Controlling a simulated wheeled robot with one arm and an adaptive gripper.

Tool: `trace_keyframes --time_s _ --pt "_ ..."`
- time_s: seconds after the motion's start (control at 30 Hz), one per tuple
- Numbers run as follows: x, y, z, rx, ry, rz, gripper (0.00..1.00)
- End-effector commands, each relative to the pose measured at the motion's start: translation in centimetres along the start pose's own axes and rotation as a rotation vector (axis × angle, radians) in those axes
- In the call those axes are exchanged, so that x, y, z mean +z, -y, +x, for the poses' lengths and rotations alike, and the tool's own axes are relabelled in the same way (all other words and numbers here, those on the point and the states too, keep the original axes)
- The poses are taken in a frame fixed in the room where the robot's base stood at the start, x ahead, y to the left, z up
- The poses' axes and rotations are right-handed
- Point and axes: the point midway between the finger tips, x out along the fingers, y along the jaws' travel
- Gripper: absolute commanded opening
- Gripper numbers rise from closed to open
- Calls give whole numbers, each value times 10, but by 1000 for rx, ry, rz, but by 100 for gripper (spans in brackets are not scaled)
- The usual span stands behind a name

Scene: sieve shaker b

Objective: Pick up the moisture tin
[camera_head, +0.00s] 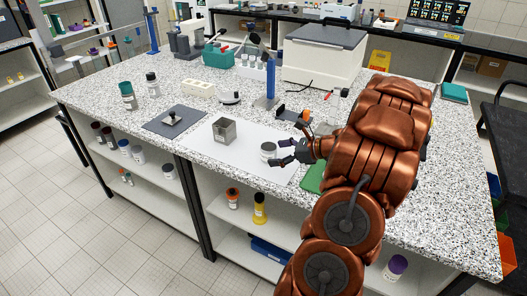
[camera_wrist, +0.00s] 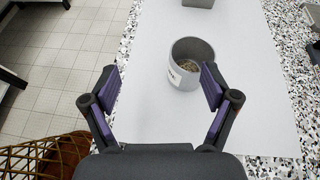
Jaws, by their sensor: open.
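The moisture tin, a small open grey cylinder with a pale label, stands upright on the white mat, just beyond my gripper's fingertips in the head view (camera_head: 267,150). In the wrist view the tin (camera_wrist: 183,76) lies right of centre, close to the right finger, with some grainy material inside. My gripper (camera_head: 281,152) is open and empty, its fingers spread toward the tin. In the wrist view my gripper (camera_wrist: 161,88) shows both purple-padded fingers apart. I cannot tell whether the right finger touches the tin.
The white mat (camera_head: 245,158) lies near the bench's front edge. A grey square container (camera_head: 224,131) stands on it, left of the tin. A blue stand (camera_head: 270,83) rises behind. A green item (camera_head: 313,178) lies beside my arm.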

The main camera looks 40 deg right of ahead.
Motion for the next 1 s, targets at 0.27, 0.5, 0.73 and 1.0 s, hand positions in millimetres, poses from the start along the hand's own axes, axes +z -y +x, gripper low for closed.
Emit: trace_keyframes --time_s 0.27,0.5,0.73,1.0 --pt "-33 30 -12 -94 34 103 86" --pt "-29 32 10 -92 34 101 86" --pt "-27 32 33 -89 32 102 86" --pt "-27 35 60 -93 33 101 86"
